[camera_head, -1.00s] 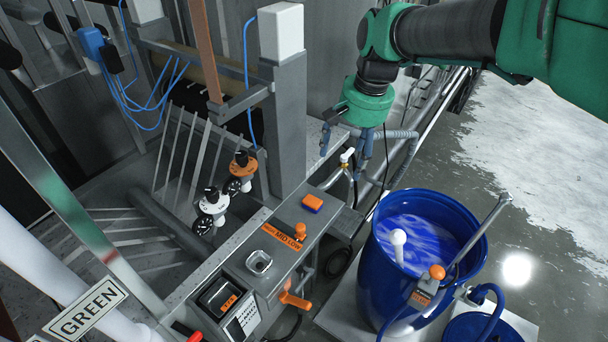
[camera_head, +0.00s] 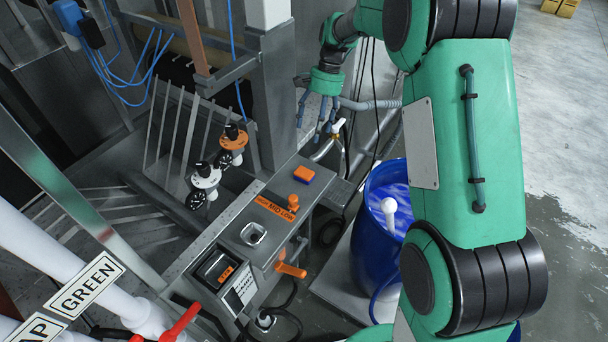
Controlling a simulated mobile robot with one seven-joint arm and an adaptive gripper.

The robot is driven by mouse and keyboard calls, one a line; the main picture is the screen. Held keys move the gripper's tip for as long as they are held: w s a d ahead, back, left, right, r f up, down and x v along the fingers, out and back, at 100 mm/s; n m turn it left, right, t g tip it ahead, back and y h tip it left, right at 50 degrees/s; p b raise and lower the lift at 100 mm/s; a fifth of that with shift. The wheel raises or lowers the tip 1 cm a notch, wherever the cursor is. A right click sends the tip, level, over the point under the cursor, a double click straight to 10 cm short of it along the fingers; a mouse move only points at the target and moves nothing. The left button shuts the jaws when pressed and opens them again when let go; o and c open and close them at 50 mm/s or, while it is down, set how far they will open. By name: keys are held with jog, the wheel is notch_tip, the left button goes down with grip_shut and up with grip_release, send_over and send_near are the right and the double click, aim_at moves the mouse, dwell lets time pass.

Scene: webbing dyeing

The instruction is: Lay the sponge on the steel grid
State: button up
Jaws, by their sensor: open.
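I cannot tell which of these is the steel grid.
The blue barrel (camera_head: 372,235) is partly hidden by my arm. A grey post (camera_head: 281,110) rises left of my gripper. Hoses and pipes run behind it.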

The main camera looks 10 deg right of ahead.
notch_tip(320, 180, down, 5)
jog(key=w, duration=0.2)
jog(key=shift+w+f+m+g, duration=0.2)
jog(key=shift+w+m+g, duration=0.2)
jog(key=shift+a+f+y, duration=0.1)
jog(key=shift+f+y, duration=0.05)
jog(key=shift+y, duration=0.15)
send_over(304, 172)
jog(key=w+d, duration=0.2)
notch_tip(304, 172, down, 8)
jog(key=shift+s+a+r, duration=0.15)
jog(key=shift+r, duration=0.05)
jog(key=shift+f, duration=0.15)
jog(key=shift+p+x, duration=0.4)
jog(key=shift+x, duration=2.15)
